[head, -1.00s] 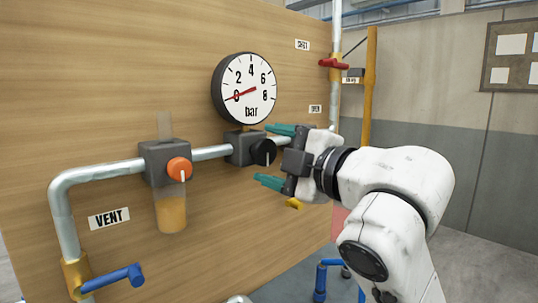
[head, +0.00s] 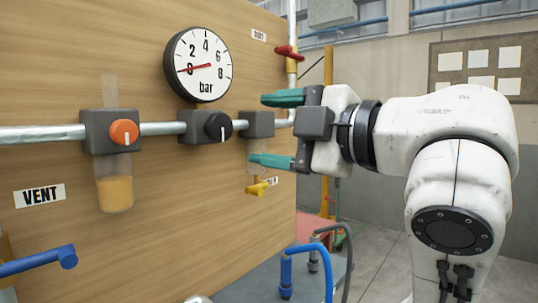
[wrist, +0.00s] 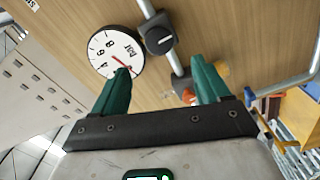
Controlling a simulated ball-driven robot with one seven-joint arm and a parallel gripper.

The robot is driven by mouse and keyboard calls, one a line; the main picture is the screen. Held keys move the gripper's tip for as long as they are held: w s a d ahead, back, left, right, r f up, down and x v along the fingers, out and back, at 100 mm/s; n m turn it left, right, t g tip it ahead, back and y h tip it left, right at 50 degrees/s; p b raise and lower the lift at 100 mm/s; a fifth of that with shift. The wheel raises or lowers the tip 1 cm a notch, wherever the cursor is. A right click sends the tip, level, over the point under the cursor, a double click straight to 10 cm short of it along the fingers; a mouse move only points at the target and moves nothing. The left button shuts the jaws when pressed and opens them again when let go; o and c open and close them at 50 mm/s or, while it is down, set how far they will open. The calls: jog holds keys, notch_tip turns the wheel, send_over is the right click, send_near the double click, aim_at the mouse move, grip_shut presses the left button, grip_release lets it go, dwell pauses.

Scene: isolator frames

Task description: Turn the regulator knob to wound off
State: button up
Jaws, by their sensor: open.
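The black regulator knob (head: 217,126) sits on a grey block in the pipe, below the gauge (head: 198,65). Its white mark points about straight down in the head view. The gauge needle points at 0. The knob also shows in the wrist view (wrist: 160,40), beyond the fingertips, with the gauge (wrist: 115,52) to its left. My gripper (head: 257,129) is open and empty, with its green fingers one above the other. It is to the right of the knob and apart from it, in front of another grey block (head: 258,124).
An orange knob (head: 124,132) on a block with an amber bowl (head: 115,193) is left of the black knob. A blue lever (head: 40,261) is by the VENT label, a yellow handle (head: 258,188) is below my lower finger, and a red valve handle (head: 287,53) is at upper right.

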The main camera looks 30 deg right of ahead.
jog(key=shift+s+b, duration=0.3)
jog(key=shift+b, duration=0.3)
dwell(0.4)
